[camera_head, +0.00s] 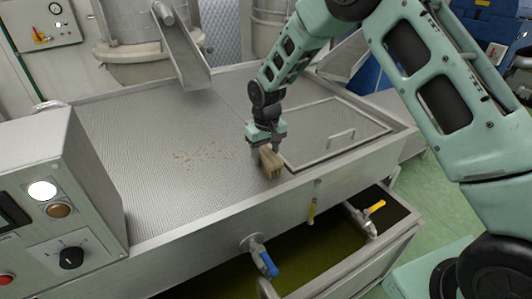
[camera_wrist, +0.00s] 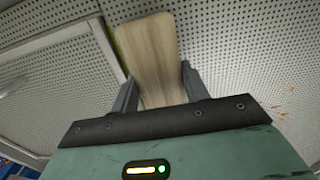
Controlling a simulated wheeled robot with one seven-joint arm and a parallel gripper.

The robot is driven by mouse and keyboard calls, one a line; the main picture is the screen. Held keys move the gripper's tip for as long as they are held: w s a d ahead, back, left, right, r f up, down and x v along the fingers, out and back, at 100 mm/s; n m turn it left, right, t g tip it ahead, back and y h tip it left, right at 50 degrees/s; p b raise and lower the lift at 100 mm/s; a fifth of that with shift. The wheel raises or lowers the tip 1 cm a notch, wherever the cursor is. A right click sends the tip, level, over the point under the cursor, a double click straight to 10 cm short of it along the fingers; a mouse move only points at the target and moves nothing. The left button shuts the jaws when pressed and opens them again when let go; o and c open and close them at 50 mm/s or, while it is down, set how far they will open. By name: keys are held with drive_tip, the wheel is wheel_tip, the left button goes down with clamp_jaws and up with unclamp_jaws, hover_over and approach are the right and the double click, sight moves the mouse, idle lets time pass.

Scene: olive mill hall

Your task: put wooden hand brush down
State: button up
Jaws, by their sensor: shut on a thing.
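The wooden hand brush (camera_head: 270,165) is a small pale wooden block in the head view. My gripper (camera_head: 266,150) is shut on it, with one finger on each side. In the wrist view the brush's flat wooden back (camera_wrist: 150,52) extends beyond the fingers of my gripper (camera_wrist: 158,85). The brush is at the perforated metal surface (camera_head: 150,140), near its front rim. I cannot tell whether it touches the surface. The bristles are mostly hidden.
A framed hatch with a handle (camera_head: 340,139) lies right of the brush. Brown crumbs (camera_head: 200,154) lie to its left. A control box (camera_head: 60,200) stands at the left, and a metal chute (camera_head: 183,55) slopes down at the back. Blue (camera_head: 263,259) and yellow valve handles project at the front.

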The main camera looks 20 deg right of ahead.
sight(266, 153)
drive_tip(key=o, duration=0.9)
drive_tip(key=shift+f, duration=0.1)
wheel_tip(266, 153, up, 12)
drive_tip(key=b, duration=0.3)
drive_tip(key=s+a+r+n, duration=0.1)
drive_tip(key=s+a, duration=0.2)
drive_tip(key=s, duration=0.4)
drive_tip(key=s+a+r+n+y, duration=0.1)
drive_tip(key=s+a+r, duration=0.15)
drive_tip(key=s, duration=0.45)
drive_tip(key=s+a+n, duration=0.1)
drive_tip(key=s+a, duration=0.2)
drive_tip(key=s, duration=0.3)
drive_tip(key=s+n, duration=0.1)
drive_tip(key=s, duration=0.4)
drive_tip(key=s+d+f, duration=0.1)
drive_tip(key=s, duration=0.5)
drive_tip(key=s+d+n, duration=0.1)
drive_tip(key=s, duration=0.5)
drive_tip(key=shift+d+f+n, duration=0.1)
drive_tip(key=shift+f+n, duration=0.2)
drive_tip(key=shift+f, duration=0.05)
